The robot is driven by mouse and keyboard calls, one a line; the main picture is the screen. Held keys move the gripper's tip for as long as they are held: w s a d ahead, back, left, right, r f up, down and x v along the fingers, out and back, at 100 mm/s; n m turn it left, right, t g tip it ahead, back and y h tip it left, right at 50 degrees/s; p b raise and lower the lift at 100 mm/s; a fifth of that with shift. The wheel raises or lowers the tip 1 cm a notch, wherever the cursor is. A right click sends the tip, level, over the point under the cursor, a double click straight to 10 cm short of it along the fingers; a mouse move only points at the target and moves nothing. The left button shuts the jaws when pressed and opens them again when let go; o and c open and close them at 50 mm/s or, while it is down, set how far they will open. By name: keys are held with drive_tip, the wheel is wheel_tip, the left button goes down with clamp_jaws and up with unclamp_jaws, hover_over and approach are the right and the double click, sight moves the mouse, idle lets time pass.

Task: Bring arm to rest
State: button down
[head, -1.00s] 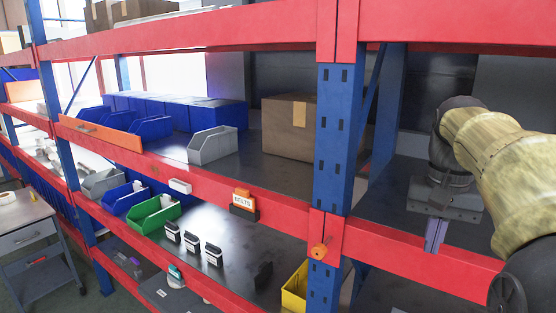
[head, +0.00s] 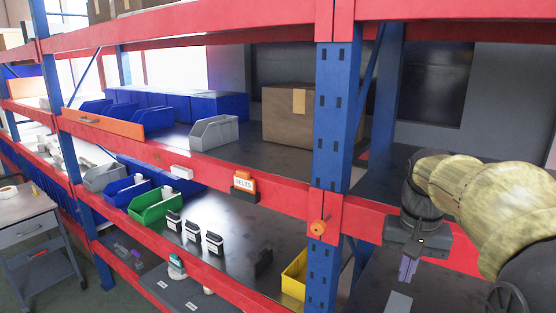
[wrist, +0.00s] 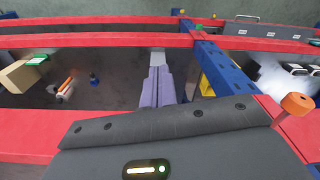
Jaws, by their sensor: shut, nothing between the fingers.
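My gripper (head: 407,268) hangs at the end of my arm in front of the shelving at the right of the head view. Its fingers are together and empty, pointing down. In the wrist view the closed fingers (wrist: 156,88) show at the middle. My yellowish arm comes in from the right edge. The gripper is to the right of the blue upright (head: 338,130), beside the red beam.
An orange knob (head: 318,228) sticks out from the upright near my gripper. A yellow bin (head: 294,278), a green bin (head: 155,207) and a cardboard box (head: 290,116) stand on the shelves. A grey cart (head: 32,235) stands at the left.

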drive_tip(key=s+a+f+n+b, duration=0.1)
drive_tip(key=s+a+f+b, duration=0.1)
drive_tip(key=f, duration=0.8)
drive_tip(key=s+a+f+n+t+b, duration=0.1)
drive_tip(key=s+a+f+b, duration=0.2)
drive_tip(key=f, duration=0.8)
drive_tip(key=s+a+f+n+b, duration=0.1)
drive_tip(key=a+f+b, duration=0.3)
drive_tip(key=f, duration=0.7)
drive_tip(key=shift+s+n+t+b, duration=0.4)
drive_tip(key=shift+s+b, duration=0.4)
drive_tip(key=shift+b, duration=0.4)
drive_tip(key=shift+w, duration=0.1)
drive_tip(key=shift+r, duration=0.1)
